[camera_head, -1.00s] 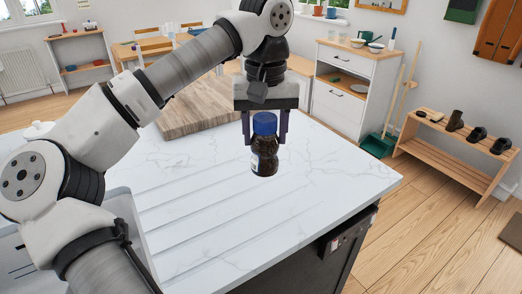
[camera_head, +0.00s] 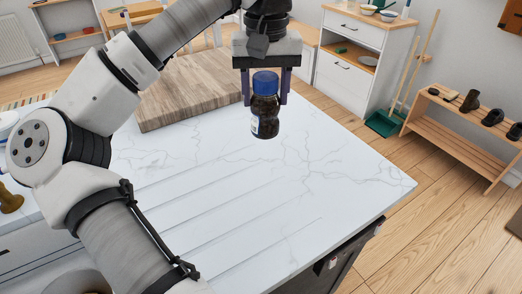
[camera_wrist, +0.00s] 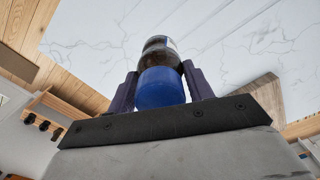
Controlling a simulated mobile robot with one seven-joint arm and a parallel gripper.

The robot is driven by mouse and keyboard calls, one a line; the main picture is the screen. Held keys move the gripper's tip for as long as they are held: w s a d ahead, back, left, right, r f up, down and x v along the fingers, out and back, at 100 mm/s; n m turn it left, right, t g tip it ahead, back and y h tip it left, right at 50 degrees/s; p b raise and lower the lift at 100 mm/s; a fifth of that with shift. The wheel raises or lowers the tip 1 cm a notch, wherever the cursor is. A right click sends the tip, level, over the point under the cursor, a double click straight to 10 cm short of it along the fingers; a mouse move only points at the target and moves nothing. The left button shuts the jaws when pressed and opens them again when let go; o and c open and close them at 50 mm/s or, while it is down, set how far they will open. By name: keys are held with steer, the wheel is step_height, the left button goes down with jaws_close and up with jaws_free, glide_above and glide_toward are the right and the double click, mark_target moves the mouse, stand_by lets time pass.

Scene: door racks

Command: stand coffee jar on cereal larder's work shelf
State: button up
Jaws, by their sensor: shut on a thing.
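The coffee jar (camera_head: 265,108) is dark brown with a blue lid and a pale label, and hangs upright below my wrist. My gripper (camera_head: 265,88) is shut on it, with one dark finger on each side near the lid. In the wrist view the jar's blue lid (camera_wrist: 160,88) sits between the two fingers (camera_wrist: 158,90). The jar appears held above the white marbled worktop; the exact gap is hard to tell. I cannot make out which piece of furniture is the cereal larder; its work shelf is not identifiable.
A wooden board (camera_head: 190,88) lies on the worktop (camera_head: 330,170) behind the jar. A white cabinet (camera_head: 362,62) with bowls on top stands at the back right. A green dustpan (camera_head: 383,123), a broom and a wooden shoe rack (camera_head: 455,135) stand right of it. The front worktop is clear.

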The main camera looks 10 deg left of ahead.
step_height(320, 180, down, 14)
steer(key=shift+f+p, duration=0.1)
steer(key=shift+p, duration=1.05)
steer(key=shift+f, duration=0.1)
steer(key=shift+f+b, duration=0.25)
steer(key=shift+b, duration=0.15)
steer(key=o, duration=1.1)
steer(key=shift+r, duration=0.1)
steer(key=shift+r, duration=0.1)
